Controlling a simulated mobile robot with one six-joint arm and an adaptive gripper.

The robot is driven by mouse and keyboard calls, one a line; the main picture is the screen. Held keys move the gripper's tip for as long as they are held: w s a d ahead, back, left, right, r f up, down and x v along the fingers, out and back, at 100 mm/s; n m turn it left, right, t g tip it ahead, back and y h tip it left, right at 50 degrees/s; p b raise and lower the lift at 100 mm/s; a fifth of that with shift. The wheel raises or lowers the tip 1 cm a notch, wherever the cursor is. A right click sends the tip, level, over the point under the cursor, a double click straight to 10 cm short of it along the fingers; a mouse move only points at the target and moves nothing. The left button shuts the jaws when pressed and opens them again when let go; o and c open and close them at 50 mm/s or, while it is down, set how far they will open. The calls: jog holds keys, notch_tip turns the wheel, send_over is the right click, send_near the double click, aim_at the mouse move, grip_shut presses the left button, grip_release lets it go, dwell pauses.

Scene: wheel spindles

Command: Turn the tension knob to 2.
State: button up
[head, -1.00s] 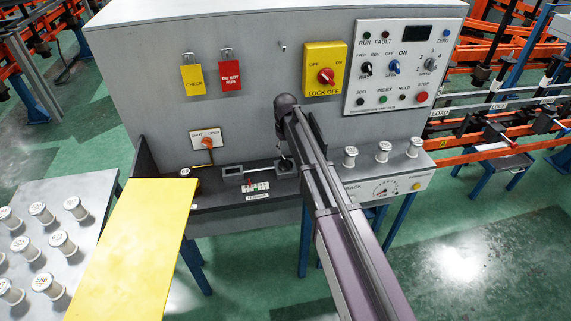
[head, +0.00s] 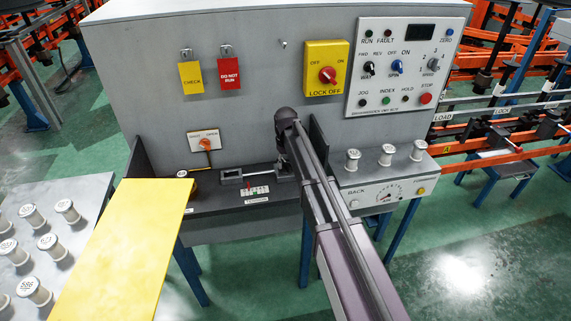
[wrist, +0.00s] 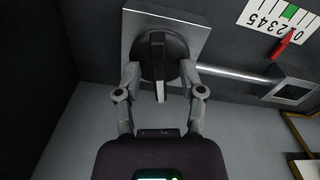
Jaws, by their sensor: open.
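The tension knob (wrist: 178,58) is a round black knob with a raised grip bar and a pale mark, on a square grey plate in the wrist view. My gripper (wrist: 160,74) is open, with one finger at each side of the knob; I cannot tell whether they touch it. The tension scale (wrist: 264,12) carries numbers and a green patch, and a red pointer (wrist: 286,44) lies near one end of it. The scale also shows in the head view (head: 256,191), on the dark ledge. There my arm hides the knob and fingertips.
A slotted metal block (wrist: 294,91) and a shiny rod lie beside the knob. A dark upright plate (head: 319,140) stands just right of my arm. White spindles (head: 387,154) stand on the right shelf. A yellow panel (head: 125,245) is at the left front.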

grip_shut()
jog(key=shift+m, duration=0.3)
jog(key=m, duration=1.7)
jog(key=shift+s+m, duration=0.1)
jog(key=shift+m, duration=0.2)
jog(key=m, duration=0.6)
jog(key=shift+m, duration=0.3)
dwell(0.3)
